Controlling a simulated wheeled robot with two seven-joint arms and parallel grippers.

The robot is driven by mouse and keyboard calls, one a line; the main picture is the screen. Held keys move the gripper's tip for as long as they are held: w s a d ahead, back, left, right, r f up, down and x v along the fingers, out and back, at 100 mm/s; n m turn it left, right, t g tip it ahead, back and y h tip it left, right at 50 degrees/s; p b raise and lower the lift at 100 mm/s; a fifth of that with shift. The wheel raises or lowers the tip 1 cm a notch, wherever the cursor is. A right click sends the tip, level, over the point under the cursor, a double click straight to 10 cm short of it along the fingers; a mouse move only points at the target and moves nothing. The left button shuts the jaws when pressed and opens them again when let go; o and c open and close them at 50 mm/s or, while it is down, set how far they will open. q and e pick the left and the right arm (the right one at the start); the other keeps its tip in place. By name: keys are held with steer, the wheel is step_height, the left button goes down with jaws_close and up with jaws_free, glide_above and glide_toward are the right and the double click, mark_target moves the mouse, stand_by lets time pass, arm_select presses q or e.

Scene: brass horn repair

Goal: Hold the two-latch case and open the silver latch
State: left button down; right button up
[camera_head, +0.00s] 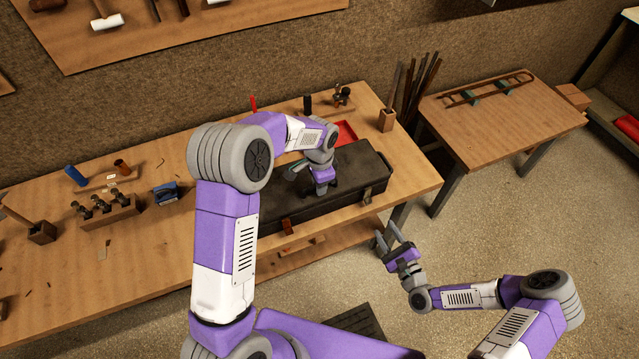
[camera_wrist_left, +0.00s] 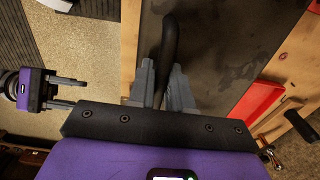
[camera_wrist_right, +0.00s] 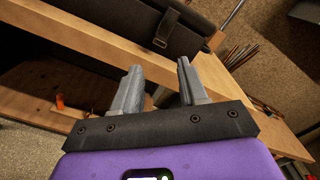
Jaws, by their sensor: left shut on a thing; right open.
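The long dark two-latch case (camera_head: 350,172) lies closed along the front of the workbench. A brownish latch (camera_head: 288,228) sits on its front face toward the left. A duller, greyish latch (camera_head: 367,195) sits toward the right; the right wrist view shows a metal latch (camera_wrist_right: 163,30) on the front face. My left gripper (camera_head: 322,190) is above the case, shut on its dark curved handle (camera_wrist_left: 170,42). My right gripper (camera_head: 387,238) is open and empty, in front of the bench and below the right latch, apart from the case. The right wrist view shows its spread fingers (camera_wrist_right: 160,85).
A red tray (camera_head: 345,133) lies behind the case. A wooden block with tools (camera_head: 110,210) stands at the left. A lower shelf (camera_wrist_right: 35,92) runs under the bench top, whose front edge (camera_wrist_right: 100,55) is close to my right gripper. Open floor lies right of the bench.

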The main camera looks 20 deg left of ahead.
steer(key=shift+c, duration=0.3)
steer(key=c, duration=0.5)
steer(key=shift+c, duration=1.1)
steer(key=n, duration=0.1)
steer(key=n+g+y, duration=0.1)
steer(key=w+n, duration=0.1)
steer(key=n, duration=0.1)
steer(key=shift+f+g+y, duration=0.4)
jaws_close()
steer(key=w+d+r+n+g+h, duration=0.2)
steer(key=w+r+n+g, duration=0.3)
steer(key=n, duration=0.7)
steer(key=w+d+r+n+g+h, duration=0.3)
steer(key=w+r+n+g, duration=0.2)
steer(key=n, duration=0.8)
steer(key=shift+w+d+r+n+g+h, duration=0.15)
steer(key=shift+w+r+n+g+h, duration=0.2)
steer(key=shift+w+g, duration=0.8)
